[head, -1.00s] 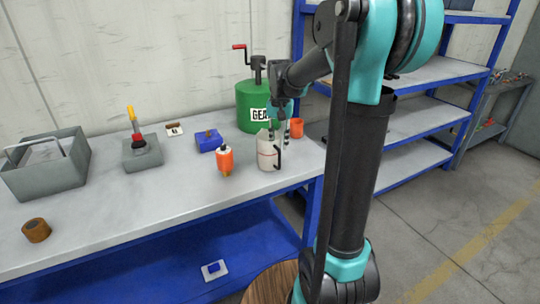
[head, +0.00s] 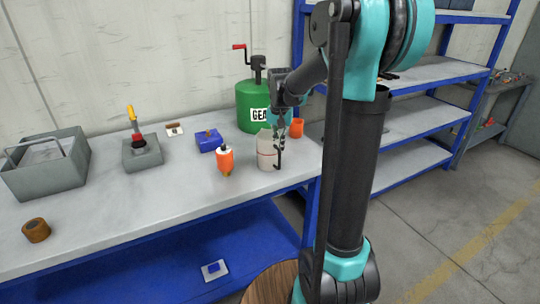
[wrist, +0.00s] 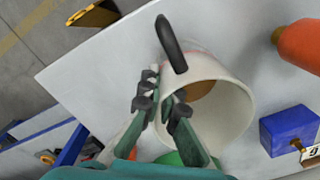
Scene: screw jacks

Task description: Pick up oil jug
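The oil jug (head: 267,153) is an off-white, open-topped container with a black handle. It stands upright near the right end of the workbench, in front of the green gear oil drum. In the wrist view the jug (wrist: 228,88) shows its round mouth and the handle at the top. My gripper (head: 280,135) points down at the jug's rim. In the wrist view my gripper (wrist: 161,102) has its fingers close together across the near wall, one outside and one inside the mouth. It looks shut on the wall, though the exact contact is partly hidden.
The green drum (head: 252,108) with a red crank stands close behind. An orange cup (head: 296,128) is right of the jug, an orange bottle (head: 225,161) left. A blue block (head: 208,140) lies farther left. The bench's (head: 150,205) front left area is mostly clear.

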